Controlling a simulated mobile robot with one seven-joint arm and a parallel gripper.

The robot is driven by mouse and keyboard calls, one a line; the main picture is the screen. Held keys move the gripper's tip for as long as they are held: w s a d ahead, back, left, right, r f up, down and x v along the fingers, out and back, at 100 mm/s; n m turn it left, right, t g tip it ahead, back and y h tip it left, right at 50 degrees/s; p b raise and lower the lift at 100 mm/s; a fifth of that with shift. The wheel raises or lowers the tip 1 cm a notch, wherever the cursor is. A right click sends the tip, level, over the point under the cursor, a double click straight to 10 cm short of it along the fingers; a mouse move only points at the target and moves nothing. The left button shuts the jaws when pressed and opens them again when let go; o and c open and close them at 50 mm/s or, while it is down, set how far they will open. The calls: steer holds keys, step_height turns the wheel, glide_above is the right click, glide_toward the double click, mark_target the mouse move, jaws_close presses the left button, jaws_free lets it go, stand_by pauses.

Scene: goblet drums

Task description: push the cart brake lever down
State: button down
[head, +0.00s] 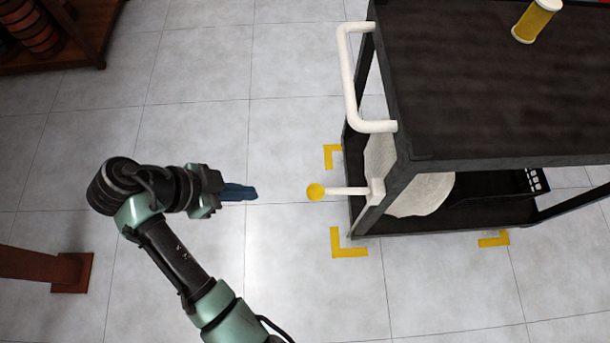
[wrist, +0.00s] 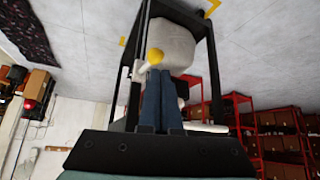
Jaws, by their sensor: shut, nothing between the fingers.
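The brake lever (head: 347,191) is a white rod with a yellow ball knob (head: 315,192). It sticks out to the left from a white bracket on the near left post of the dark cart (head: 470,150). In the head view it looks roughly level. My gripper (head: 254,193) is shut and empty, left of the knob and pointing at it, with a gap of floor showing between them. In the wrist view the blue fingers (wrist: 159,74) lie together, and the knob (wrist: 155,56) shows just beyond their tips. I cannot tell the exact height difference.
A white handle (head: 349,75) juts from the cart's left side, behind the lever. A yellow and white cylinder (head: 537,20) stands on the cart top. Yellow corner marks (head: 345,248) lie around the cart's feet. Shelves (wrist: 275,125) show in the wrist view.

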steer(key=shift+s+a+r+p, duration=0.15)
steer(key=shift+a+r+p, duration=0.25)
steer(key=shift+r, duration=0.15)
